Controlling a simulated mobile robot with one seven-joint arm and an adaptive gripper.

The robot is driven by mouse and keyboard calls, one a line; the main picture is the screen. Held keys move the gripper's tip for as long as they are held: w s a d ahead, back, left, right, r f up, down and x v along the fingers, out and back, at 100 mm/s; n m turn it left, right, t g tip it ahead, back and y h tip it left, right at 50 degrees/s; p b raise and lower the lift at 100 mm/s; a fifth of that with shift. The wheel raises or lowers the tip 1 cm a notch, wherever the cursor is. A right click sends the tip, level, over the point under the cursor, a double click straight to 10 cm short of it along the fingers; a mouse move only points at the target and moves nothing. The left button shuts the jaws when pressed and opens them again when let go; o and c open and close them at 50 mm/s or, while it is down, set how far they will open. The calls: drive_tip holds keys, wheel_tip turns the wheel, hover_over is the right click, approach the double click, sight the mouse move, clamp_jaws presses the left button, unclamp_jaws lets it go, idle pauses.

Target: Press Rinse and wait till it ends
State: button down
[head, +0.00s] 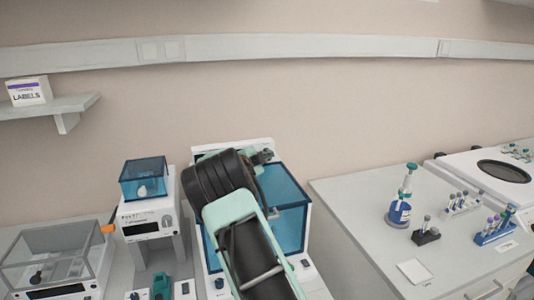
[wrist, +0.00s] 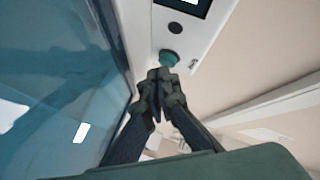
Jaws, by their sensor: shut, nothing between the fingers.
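In the wrist view a teal round button (wrist: 169,57) sits on the white panel (wrist: 205,40) of a machine. A small dark label beside it is too blurred to read. My gripper (wrist: 160,74) is shut and empty, its fingertips at the near edge of the teal button. I cannot tell whether they touch it. A dark round button (wrist: 175,28) and a dark display (wrist: 183,5) lie farther along the panel. In the head view the machine (head: 288,205) has a blue see-through cover, and my arm hides much of its front and its panel.
In the wrist view the blue cover (wrist: 60,80) is close on the left. In the head view a small device with a blue lid (head: 145,178) stands left of the machine. A bench (head: 350,205) with a bottle (head: 400,210) and tube racks is on the right.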

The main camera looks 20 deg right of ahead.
sight(272, 171)
drive_tip(key=shift+w+p, duration=0.35)
drive_tip(key=shift+w, duration=0.05)
idle(0.4)
drive_tip(key=shift+s, duration=0.1)
drive_tip(key=shift+s+b, duration=0.75)
drive_tip(key=shift+s+f, duration=0.1)
drive_tip(key=shift+s+b, duration=0.25)
drive_tip(key=shift+b, duration=0.2)
drive_tip(key=s+b, duration=0.2)
drive_tip(key=s, duration=0.1)
drive_tip(key=shift+s, duration=0.2)
drive_tip(key=shift+s+b, duration=0.35)
drive_tip(key=shift+s, duration=0.15)
